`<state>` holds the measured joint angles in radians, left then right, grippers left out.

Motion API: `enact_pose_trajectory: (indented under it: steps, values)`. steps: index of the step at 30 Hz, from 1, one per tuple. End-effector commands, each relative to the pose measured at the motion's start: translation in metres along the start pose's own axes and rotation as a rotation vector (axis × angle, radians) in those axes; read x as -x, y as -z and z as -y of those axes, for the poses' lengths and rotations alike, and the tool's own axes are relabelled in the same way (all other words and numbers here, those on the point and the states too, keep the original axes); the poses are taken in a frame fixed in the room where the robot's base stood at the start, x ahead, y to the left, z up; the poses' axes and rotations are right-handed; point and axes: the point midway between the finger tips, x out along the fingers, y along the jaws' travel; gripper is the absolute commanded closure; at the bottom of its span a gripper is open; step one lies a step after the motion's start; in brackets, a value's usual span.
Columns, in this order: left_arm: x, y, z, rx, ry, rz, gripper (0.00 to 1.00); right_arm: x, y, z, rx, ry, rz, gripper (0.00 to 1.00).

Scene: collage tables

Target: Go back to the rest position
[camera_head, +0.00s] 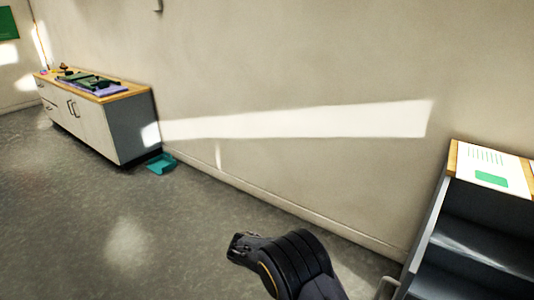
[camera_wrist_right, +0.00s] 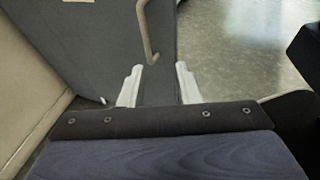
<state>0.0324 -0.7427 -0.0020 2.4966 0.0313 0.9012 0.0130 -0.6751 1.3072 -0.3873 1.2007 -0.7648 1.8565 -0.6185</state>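My right gripper (camera_wrist_right: 159,70) shows in the right wrist view with its two pale fingers apart and nothing between them. Beyond the fingers is a grey panel (camera_wrist_right: 90,35) with a curved metal handle (camera_wrist_right: 148,35). I cannot tell how far the fingers are from the panel. In the head view a black arm part of mine (camera_head: 290,262) enters from the bottom, right of centre, over the floor. I cannot make out gripper fingers there. My left gripper does not show clearly in either view.
A shelf cabinet (camera_head: 440,235) stands close at the right, with a printed white sheet (camera_head: 490,160) on top. A white and grey cabinet (camera_head: 95,125) holding green items stands at the far left along the wall. A teal dustpan-like object (camera_head: 161,163) lies beside it. The middle floor is clear.

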Motion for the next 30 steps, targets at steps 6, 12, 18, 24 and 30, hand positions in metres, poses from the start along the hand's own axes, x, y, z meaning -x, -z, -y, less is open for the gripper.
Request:
enact_pose_trajectory:
  steps: [6,12,18,24,30]
  values:
    - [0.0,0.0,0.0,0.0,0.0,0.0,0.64,-0.035,-0.036,0.006,-0.071,0.146,-0.245,0.7]
    - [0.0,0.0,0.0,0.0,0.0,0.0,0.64,-0.074,-0.078,0.035,-0.223,0.35,-0.59,0.7]
    - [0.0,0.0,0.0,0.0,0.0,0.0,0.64,-0.097,-0.116,0.08,-0.441,0.55,-0.925,0.7]
    - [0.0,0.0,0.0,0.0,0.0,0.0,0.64,-0.104,-0.144,0.13,-0.704,0.727,-1.224,0.7]
    - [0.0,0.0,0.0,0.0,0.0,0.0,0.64,-0.102,-0.158,0.172,-0.957,0.859,-1.445,0.7]
